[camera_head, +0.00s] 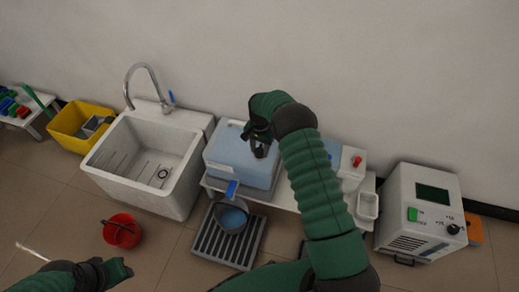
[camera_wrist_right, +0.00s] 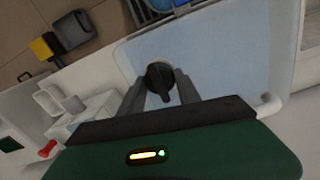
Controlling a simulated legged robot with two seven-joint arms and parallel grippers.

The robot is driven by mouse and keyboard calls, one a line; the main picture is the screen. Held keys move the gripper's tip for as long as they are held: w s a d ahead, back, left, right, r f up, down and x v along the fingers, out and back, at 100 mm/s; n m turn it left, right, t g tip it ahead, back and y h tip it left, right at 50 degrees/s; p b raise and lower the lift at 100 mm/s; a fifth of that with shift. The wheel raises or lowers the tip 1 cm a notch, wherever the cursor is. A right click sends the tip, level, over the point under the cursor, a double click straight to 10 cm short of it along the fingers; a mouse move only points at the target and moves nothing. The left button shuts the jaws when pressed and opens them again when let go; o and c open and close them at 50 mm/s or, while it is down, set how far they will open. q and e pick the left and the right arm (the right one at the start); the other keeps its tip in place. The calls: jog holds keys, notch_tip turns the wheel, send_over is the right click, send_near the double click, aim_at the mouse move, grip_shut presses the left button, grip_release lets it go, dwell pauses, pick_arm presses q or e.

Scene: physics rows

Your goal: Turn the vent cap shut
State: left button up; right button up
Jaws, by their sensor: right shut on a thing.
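The vent cap (camera_wrist_right: 158,77) is a small black knob on top of a pale blue container (camera_head: 226,160). In the head view the cap (camera_head: 261,151) is partly hidden by my right gripper (camera_head: 259,143). In the right wrist view the two fingers of my right gripper (camera_wrist_right: 160,88) stand on either side of the cap and are shut on it. The container has a blue tap (camera_head: 232,188) at its front. My left gripper (camera_head: 118,271) is low at the left, away from the container; its opening is unclear.
A grey-blue bucket (camera_head: 231,215) stands on a slatted grate (camera_head: 215,244) below the tap. A white sink (camera_head: 142,166) is left of the container. A red bucket (camera_head: 121,231) is on the floor. A white machine (camera_head: 422,212) stands at the right.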

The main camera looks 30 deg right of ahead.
grip_shut()
jog(key=shift+a+r, duration=0.1)
jog(key=n+p, duration=0.2)
jog(key=n, duration=0.1)
jog(key=n+p, duration=0.1)
jog(key=n, duration=0.3)
jog(key=shift+n, duration=0.4)
jog(key=n+p, duration=0.1)
jog(key=n, duration=0.4)
jog(key=shift+s+n, duration=0.1)
jog(key=shift+n, duration=2.4)
